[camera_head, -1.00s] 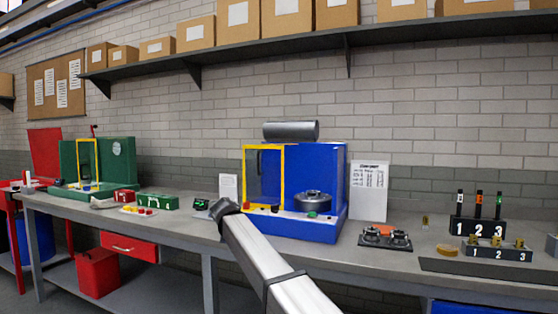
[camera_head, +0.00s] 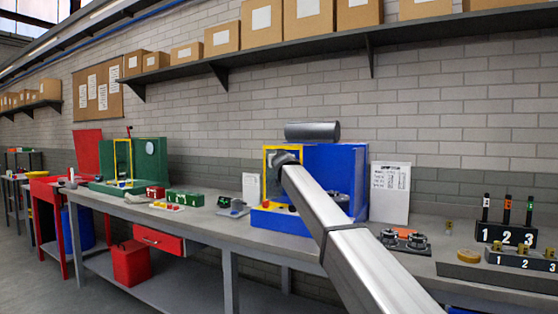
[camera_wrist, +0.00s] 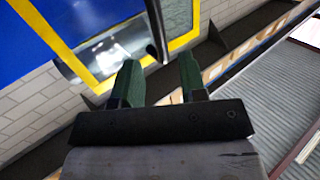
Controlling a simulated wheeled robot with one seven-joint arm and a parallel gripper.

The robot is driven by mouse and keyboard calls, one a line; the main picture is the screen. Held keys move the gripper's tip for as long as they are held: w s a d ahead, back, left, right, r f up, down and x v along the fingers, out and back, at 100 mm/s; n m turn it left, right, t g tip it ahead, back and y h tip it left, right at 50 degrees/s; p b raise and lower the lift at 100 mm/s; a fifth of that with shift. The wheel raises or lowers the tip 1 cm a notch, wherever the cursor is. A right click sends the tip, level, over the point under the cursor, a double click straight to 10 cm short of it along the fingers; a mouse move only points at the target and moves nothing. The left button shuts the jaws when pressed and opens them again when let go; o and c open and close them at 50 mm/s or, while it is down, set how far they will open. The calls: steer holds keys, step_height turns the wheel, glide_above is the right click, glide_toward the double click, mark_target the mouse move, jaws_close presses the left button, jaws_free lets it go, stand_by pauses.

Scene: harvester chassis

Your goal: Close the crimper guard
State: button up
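The blue machine (camera_head: 327,157) stands on the workbench with a yellow-framed clear guard (camera_head: 266,178) at the left of its front. The right part of its front, with a round metal part, is uncovered but now mostly behind my arm. My arm reaches to the guard and hides part of it; the fingers cannot be made out in the head view. In the wrist view, my gripper (camera_wrist: 160,62) has its two green fingers apart. A black handle bar (camera_wrist: 156,28) on the guard's yellow frame (camera_wrist: 183,40) shows just beyond and between the fingertips. Contact cannot be told.
A green machine (camera_head: 150,160) with its own yellow frame stands farther left. A paper sheet stand (camera_head: 390,190), a black fixture (camera_head: 405,243) and a numbered rack (camera_head: 506,234) are to the right. A shelf with boxes (camera_head: 309,17) runs above.

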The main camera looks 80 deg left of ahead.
steer(key=a, duration=0.5)
steer(key=shift+w+a, duration=0.25)
jaws_close()
steer(key=w+d, duration=1.3)
steer(key=w, duration=0.3)
steer(key=shift+d, duration=0.3)
jaws_free()
steer(key=shift+d, duration=0.1)
steer(key=shift+d, duration=0.1)
